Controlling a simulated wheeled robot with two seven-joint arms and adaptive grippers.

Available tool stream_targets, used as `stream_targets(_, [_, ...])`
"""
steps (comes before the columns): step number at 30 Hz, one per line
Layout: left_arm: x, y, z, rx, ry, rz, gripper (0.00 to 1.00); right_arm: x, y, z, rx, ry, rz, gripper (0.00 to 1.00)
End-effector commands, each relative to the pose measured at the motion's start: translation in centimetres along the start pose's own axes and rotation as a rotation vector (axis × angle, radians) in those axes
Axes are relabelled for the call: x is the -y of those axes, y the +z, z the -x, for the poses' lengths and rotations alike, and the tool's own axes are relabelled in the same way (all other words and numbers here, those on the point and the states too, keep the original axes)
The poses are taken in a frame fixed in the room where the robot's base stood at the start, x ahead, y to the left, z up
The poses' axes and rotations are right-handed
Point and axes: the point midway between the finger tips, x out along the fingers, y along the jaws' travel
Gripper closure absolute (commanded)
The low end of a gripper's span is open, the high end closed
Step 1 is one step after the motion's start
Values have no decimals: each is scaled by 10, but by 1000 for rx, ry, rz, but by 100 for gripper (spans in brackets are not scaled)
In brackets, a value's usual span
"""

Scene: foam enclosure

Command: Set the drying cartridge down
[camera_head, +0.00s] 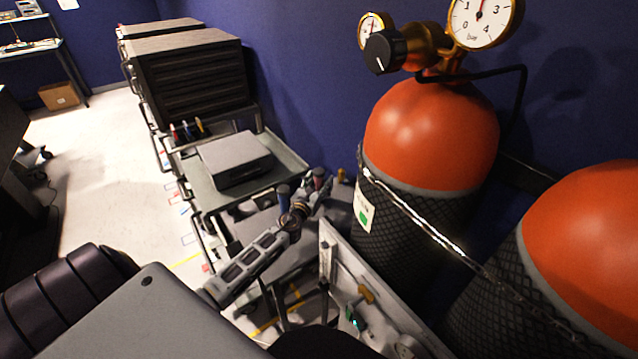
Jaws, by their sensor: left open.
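My left gripper (318,193) is at the end of the slotted grey arm, over the lower grey surface beside the cart. It is open. A small dark blue cylinder (283,192) stands just left of it. A small purple-topped cylinder (318,176) is right at the fingers. I cannot tell which of these, if either, is the drying cartridge, or whether the fingers touch the purple-topped one. My right gripper is not in view.
A cart (290,156) carries a grey box (235,160). Two orange gas cylinders, one with gauges (430,130), stand at the right behind a chain (425,225). A pale panel (375,300) with small fittings stands below my gripper. Open floor (105,165) lies left.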

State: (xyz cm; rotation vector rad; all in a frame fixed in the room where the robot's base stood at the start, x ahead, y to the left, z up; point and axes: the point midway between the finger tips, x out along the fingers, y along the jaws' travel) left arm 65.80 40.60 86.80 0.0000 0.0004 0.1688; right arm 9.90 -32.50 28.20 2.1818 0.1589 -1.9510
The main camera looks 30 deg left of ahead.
Motion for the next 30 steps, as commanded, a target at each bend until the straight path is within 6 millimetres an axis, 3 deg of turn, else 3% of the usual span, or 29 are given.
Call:
stream_targets(11, [0, 3, 8, 0, 0, 0, 43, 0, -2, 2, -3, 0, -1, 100])
stream_targets(30, [0, 2, 60, -1, 0, 0, 43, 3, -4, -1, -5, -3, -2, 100])
